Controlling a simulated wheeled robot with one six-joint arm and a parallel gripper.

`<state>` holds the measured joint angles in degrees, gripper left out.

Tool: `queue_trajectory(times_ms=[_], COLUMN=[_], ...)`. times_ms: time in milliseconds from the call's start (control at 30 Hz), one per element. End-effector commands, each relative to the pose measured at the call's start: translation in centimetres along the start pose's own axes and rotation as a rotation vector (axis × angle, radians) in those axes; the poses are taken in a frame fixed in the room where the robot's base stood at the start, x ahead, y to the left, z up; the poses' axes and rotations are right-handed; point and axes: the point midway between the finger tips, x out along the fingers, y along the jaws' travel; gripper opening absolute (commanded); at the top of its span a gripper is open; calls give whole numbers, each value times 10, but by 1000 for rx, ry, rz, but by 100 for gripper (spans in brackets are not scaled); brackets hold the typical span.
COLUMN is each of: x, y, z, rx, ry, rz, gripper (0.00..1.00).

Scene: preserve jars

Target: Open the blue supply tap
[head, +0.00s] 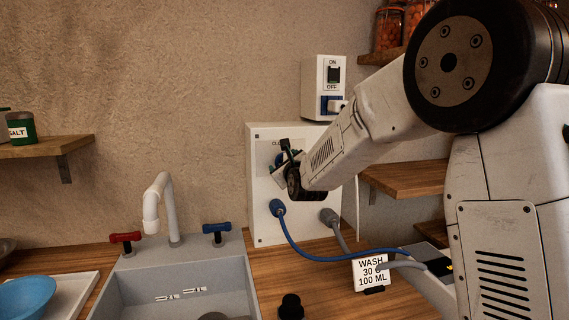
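A white panel (265,215) stands against the wall behind the counter. A label partly showing "CL" sits near its top. My gripper (284,158) is in front of the panel's upper part, close to or touching it. Its dark fingers cover most of what is mounted there. A small patch of blue shows between them, perhaps a tap handle, but its position is hidden. I cannot tell whether the gripper is open or shut on it. A blue hose (300,249) is plugged into the lower panel, beside a grey hose (335,225).
A switch box (323,88) marked ON and OFF is above the panel. The sink (175,285) at left has a white spout (155,205), a red handle (125,240) and a blue handle (216,231). A sign (370,273) reads WASH 30 C 100 ML.

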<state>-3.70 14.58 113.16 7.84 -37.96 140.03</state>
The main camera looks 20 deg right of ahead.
Motion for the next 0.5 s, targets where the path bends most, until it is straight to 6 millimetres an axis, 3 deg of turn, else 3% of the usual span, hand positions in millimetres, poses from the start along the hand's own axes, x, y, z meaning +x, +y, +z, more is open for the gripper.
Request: queue_trajectory(times_ms=[33, 100, 500], x=[0, 0, 0], y=[0, 0, 0], z=[0, 0, 0], rx=[0, 0, -50], ry=[0, 0, -1], rz=[0, 0, 0], gripper=[52, 33, 32])
